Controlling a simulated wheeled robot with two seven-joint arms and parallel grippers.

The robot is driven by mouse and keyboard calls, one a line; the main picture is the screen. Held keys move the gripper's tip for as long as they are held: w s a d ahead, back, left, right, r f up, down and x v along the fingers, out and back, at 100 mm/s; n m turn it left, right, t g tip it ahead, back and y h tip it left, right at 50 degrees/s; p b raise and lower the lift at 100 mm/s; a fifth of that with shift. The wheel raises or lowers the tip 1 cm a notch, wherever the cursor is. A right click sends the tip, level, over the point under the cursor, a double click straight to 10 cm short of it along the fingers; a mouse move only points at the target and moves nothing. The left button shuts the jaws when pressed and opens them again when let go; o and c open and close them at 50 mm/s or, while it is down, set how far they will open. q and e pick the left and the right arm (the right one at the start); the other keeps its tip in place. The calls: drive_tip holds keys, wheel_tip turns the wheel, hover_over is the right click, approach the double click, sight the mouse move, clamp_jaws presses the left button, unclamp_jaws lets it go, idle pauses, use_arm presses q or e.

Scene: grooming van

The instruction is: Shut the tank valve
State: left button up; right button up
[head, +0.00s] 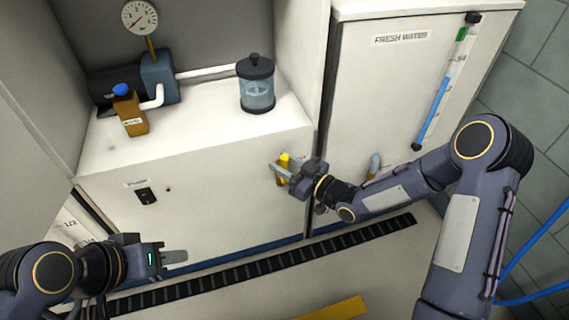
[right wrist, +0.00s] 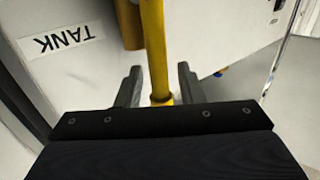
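The tank valve's yellow handle (head: 284,160) is on the front of the white cabinet, near its right edge. In the right wrist view the yellow bar (right wrist: 153,45) runs upright between my fingers, beside a label reading TANK (right wrist: 60,40). My right gripper (head: 281,168) is at the handle. In the right wrist view its two fingers (right wrist: 160,84) stand apart, one on each side of the bar, with gaps showing. My left gripper (head: 182,257) is low at the left, away from the valve and empty; its finger opening cannot be made out.
On the counter (head: 200,125) stand a clear jar (head: 257,88), a brown bottle (head: 129,112) and a pump with a gauge (head: 140,17). A FRESH WATER cabinet (head: 365,95) is on the right. A dark floor grate (head: 260,257) runs below.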

clamp_jaws()
idle(0.4)
drive_tip(key=shift+s+a+f+n+h+b, duration=0.4)
drive_tip(key=shift+a+f+n+h+b, duration=0.8)
drive_tip(key=shift+n+h, duration=0.65)
drive_tip(key=shift+s+a+f+n+h+b, duration=0.35)
drive_tip(key=shift+a+f+n+h+b, duration=0.9)
drive_tip(key=shift+n+h, duration=0.6)
drive_tip(key=shift+s+a+f+n+h+b, duration=0.4)
drive_tip(key=shift+a+f+n+h+b, duration=0.8)
drive_tip(key=shift+n+h, duration=0.6)
drive_tip(key=shift+d+f, duration=0.15)
drive_tip(key=shift+d, duration=0.05)
